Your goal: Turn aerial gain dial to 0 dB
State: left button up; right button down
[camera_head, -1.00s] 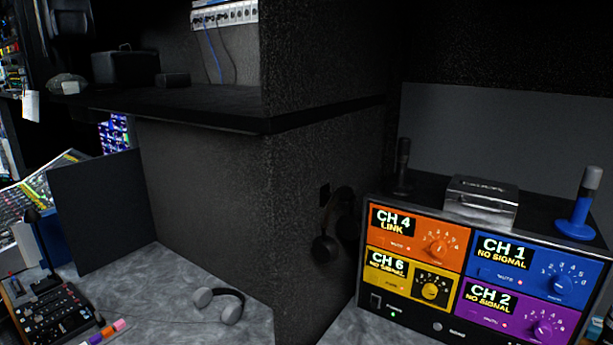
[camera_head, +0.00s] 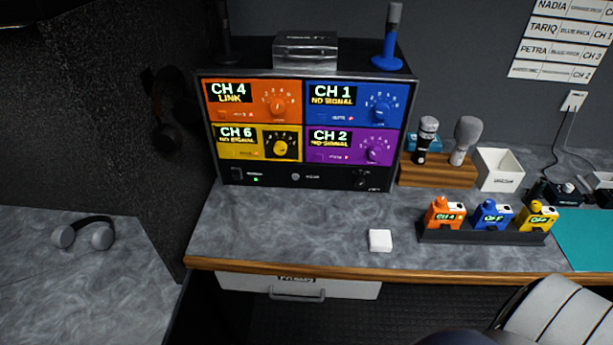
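A black receiver rack (camera_head: 300,180) stands on the grey marbled counter, with orange, blue, yellow and purple panels. Each panel has a round numbered dial: orange CH 4 LINK dial (camera_head: 278,105), blue CH 1 dial (camera_head: 381,112), yellow CH 6 dial (camera_head: 283,147) and purple CH 2 dial (camera_head: 374,154). CH 1, CH 2 and CH 6 read NO SIGNAL. A small knob (camera_head: 360,179) sits at the lower right of the rack. I cannot read which dial, if any, is labelled aerial gain. Neither gripper is in view; part of my own arm shows at the lower right.
A white block (camera_head: 380,240) lies on the counter before the rack. A wooden microphone stand (camera_head: 437,172), white box (camera_head: 498,169) and black tray (camera_head: 482,235) of coloured packs stand to the right. Headphones (camera_head: 84,234) lie on the left counter. A drawer (camera_head: 300,287) is below.

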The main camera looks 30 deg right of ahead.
aim_at(359, 181)
jog(key=z, duration=1.3)
jog(key=k+j+u, duration=0.6)
jog(key=j, duration=0.15)
